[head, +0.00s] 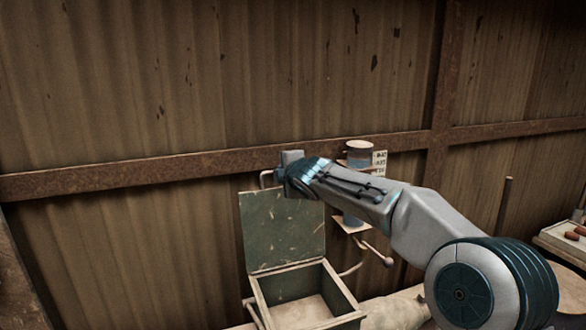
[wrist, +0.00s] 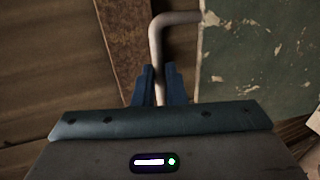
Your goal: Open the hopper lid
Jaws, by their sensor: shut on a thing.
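The hopper lid (head: 283,228) is a worn dark green panel, standing upright at the back of the open hopper box (head: 305,299) in the head view. The green lid also fills the upper right of the wrist view (wrist: 260,50). A pale bent bar handle (wrist: 158,45) is fixed to the lid's edge. My gripper (wrist: 160,82) is shut on this handle, its two dark fingers on either side of the bar. In the head view, my wrist hides the lid's top edge and most of the handle.
A cylindrical canister (head: 358,151) and a small label card (head: 379,162) are behind my arm, above a pipe. A tray (head: 566,240) with reddish pieces stands at the far right. A corrugated wall with a rusty beam (head: 120,175) closes off the back.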

